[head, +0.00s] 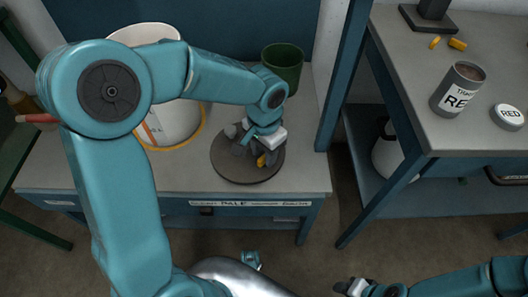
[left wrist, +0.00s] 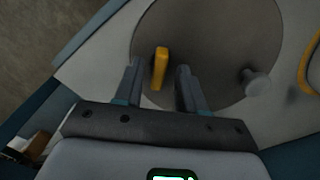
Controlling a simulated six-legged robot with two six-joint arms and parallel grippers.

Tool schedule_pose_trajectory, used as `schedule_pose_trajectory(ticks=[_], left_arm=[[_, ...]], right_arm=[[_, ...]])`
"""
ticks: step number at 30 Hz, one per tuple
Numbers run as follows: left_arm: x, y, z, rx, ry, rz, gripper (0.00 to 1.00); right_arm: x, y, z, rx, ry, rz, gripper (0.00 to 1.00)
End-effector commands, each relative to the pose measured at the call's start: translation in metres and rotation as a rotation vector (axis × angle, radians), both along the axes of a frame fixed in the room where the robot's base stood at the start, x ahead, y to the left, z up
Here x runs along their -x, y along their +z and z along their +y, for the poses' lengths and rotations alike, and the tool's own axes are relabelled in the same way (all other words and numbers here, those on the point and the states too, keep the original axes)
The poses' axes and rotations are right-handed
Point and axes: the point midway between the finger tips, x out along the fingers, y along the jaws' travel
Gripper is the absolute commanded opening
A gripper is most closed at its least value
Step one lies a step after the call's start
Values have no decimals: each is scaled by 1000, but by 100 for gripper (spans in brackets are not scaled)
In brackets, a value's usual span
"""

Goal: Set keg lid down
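A dark grey round lid (head: 230,172) lies on the grey bench top, close to its front edge. In the left wrist view the lid (left wrist: 225,75) carries an upright yellow tab (left wrist: 160,68) and a grey knob (left wrist: 257,82) to the right. My left gripper (head: 263,155) is over the lid in the head view. In the left wrist view its two fingers (left wrist: 158,88) stand apart on either side of the yellow tab, with gaps showing. My right gripper (head: 355,288) is low at the bottom right, away from the lid; its finger opening is unclear.
A white keg (head: 172,122) with a yellow bottom rim stands left of the lid, partly behind my left arm. A green cup (head: 283,66) stands behind.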

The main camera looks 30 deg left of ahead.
Motion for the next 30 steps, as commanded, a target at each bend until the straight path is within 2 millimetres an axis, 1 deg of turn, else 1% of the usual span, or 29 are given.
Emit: schedule_pose_trajectory(ticks=[1,6,9,13,15,18,30], left_arm=[[-1,14,0,1,0,-4,40],[0,56,0,1,0,-4,40],[-1,77,0,1,0,-4,40],[0,98,0,-1,-1,-2,40],[0,105,-1,1,-1,-3,40],[0,110,-1,0,-1,-1,40],[0,110,0,0,-1,0,40]], right_arm=[[0,7,0,0,0,0,43],[0,22,0,0,0,0,43],[0,29,0,0,0,0,43],[0,35,0,0,0,0,43],[0,36,0,0,0,0,43],[0,37,0,0,0,0,43],[0,37,0,0,0,0,43]])
